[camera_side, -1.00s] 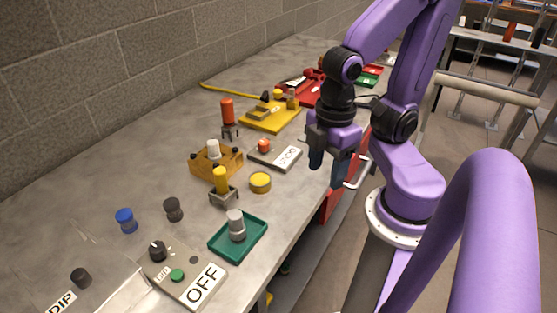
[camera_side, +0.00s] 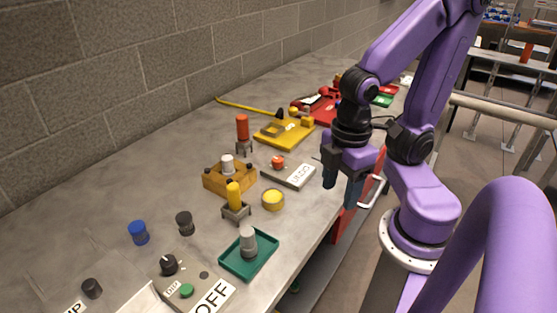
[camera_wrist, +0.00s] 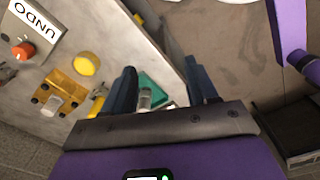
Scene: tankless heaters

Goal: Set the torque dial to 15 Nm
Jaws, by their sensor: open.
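No torque scale or Nm marking is readable, so I cannot tell which knob is the torque dial. A black knob (camera_side: 169,265) sits on a grey panel (camera_side: 203,290) with an OFF label and a green button. An orange knob (camera_side: 278,162) sits on another grey panel (camera_side: 300,176) with a label reading UNDO in the wrist view, where the orange knob (camera_wrist: 22,50) also shows. My gripper (camera_side: 341,190) hangs beside the table's front edge, right of the orange knob, apart from both knobs. In the wrist view my gripper (camera_wrist: 162,85) is open, with nothing between its fingers.
A green tray (camera_side: 262,268) holds a grey cylinder (camera_side: 249,243). A wooden block (camera_side: 218,183), a yellow cylinder (camera_side: 234,195) on a stand and a yellow disc (camera_side: 272,199) stand nearby. A brick wall (camera_side: 150,80) borders the back. Bare tabletop lies along the wall.

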